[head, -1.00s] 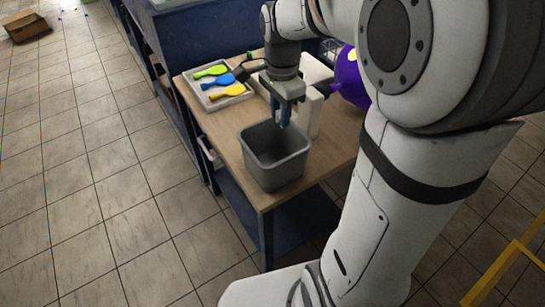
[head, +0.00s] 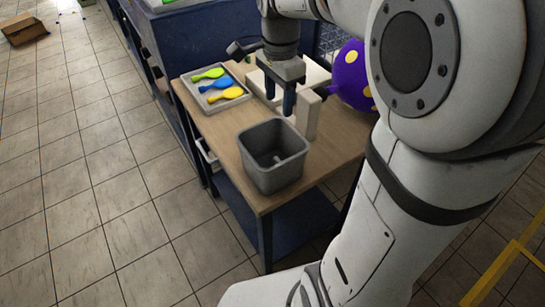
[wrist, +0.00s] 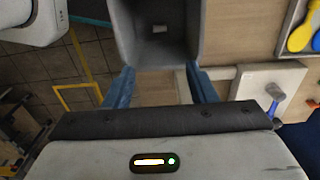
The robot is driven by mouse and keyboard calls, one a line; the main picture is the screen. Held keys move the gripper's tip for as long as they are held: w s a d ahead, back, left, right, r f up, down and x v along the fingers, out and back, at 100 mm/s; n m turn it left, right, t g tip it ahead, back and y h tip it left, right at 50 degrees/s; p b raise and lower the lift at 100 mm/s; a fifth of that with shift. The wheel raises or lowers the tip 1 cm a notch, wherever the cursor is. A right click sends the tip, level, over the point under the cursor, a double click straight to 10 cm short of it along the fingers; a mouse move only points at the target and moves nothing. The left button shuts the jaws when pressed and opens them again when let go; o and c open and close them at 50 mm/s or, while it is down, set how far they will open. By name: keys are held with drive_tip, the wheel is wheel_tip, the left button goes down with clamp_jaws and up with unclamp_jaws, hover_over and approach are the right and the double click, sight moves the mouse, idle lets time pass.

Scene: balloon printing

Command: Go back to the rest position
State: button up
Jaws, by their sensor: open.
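My gripper (head: 280,97) is open and empty, pointing down above the table just behind the grey bin. Its two blue fingers stand apart in the wrist view (wrist: 160,72), with nothing between them. The arm is still extended over the table. The grey bin (head: 273,179) stands upright near the table's front edge. A small pale thing (wrist: 160,29) lies on its floor; I cannot tell what it is.
A white device with an upright block (head: 308,115) stands close beside my gripper. A purple, yellow-dotted balloon (head: 347,77) is at its right. Tiled floor at left is open.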

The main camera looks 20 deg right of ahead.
wheel_tip(320, 180, up, 3)
drive_tip(key=shift+f, duration=0.1)
idle(0.5)
drive_tip(key=s+f+n+t, duration=0.1)
drive_tip(key=s+f+n, duration=0.3)
drive_tip(key=s+n, duration=0.3)
drive_tip(key=s+f+n+t, duration=0.1)
drive_tip(key=s+f+n, duration=0.3)
drive_tip(key=s+n, duration=0.3)
drive_tip(key=shift+a+t, duration=0.15)
drive_tip(key=shift+t, duration=0.25)
